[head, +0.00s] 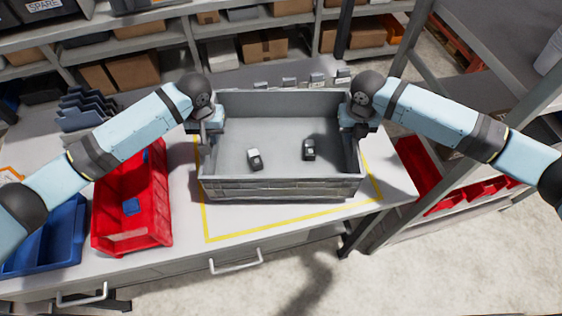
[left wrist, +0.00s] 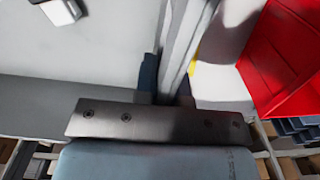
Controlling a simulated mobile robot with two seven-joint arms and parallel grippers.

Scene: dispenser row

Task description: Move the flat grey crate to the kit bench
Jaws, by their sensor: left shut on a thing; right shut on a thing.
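The flat grey crate (head: 282,188) is level over the bench, above a yellow-outlined area. Two small dark grey and white items, one on the left (head: 255,159) and one on the right (head: 309,150), lie on its floor. My left gripper (head: 207,130) is shut on the crate's left wall. The left wrist view shows that wall (left wrist: 178,42) between the fingers (left wrist: 168,82). My right gripper (head: 357,130) is shut on the right wall; its fingertips are partly hidden. I cannot tell whether the crate's base touches the bench top.
The bench (head: 185,205) has a yellow outline (head: 290,228) around the crate. A red bin (head: 132,238) with a blue piece in it and a blue bin (head: 52,245) stand left of it. A shelving rack stands at right. Small labelled dispensers (head: 289,83) line the back.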

